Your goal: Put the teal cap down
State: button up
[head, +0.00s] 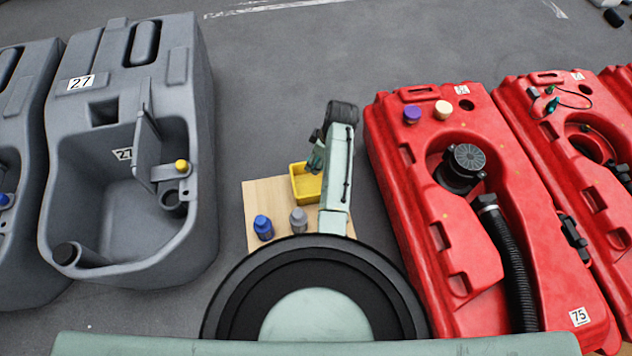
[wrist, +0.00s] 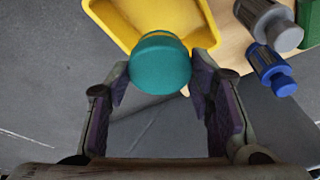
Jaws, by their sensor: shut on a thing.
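The teal cap (wrist: 160,66) is between the fingers of my gripper (wrist: 160,80) in the wrist view, with a finger against each side. My gripper is shut on it. In that view the cap overlaps the near edge of a yellow tray (wrist: 112,14); how high it is above the tray I cannot tell. In the head view my gripper (head: 316,155) is beside the yellow tray (head: 308,186), and the cap is too small or hidden to make out there.
The tray is on a wooden board (head: 262,198) with a blue bottle (head: 263,228) and a grey bottle (head: 299,220). A grey tank (head: 185,80) stands left. A red tank (head: 390,160) with purple cap (head: 411,114) and cream cap (head: 442,108) stands right. Floor behind the board is clear.

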notch_tip(320, 180, down, 3)
jog(key=shift+f+b, duration=0.2)
jog(key=shift+b, duration=0.85)
notch_tip(320, 180, down, 9)
jog(key=shift+w+f+b, duration=0.1)
jog(key=shift+f+b, duration=0.1)
jog(key=shift+b, duration=0.45)
jog(key=shift+f, duration=0.2)
jog(key=o, duration=1)
jog(key=shift+r, duration=0.1)
jog(key=p+v, duration=0.2)
jog(key=v, duration=1)
jog(key=shift+r, duration=0.1)
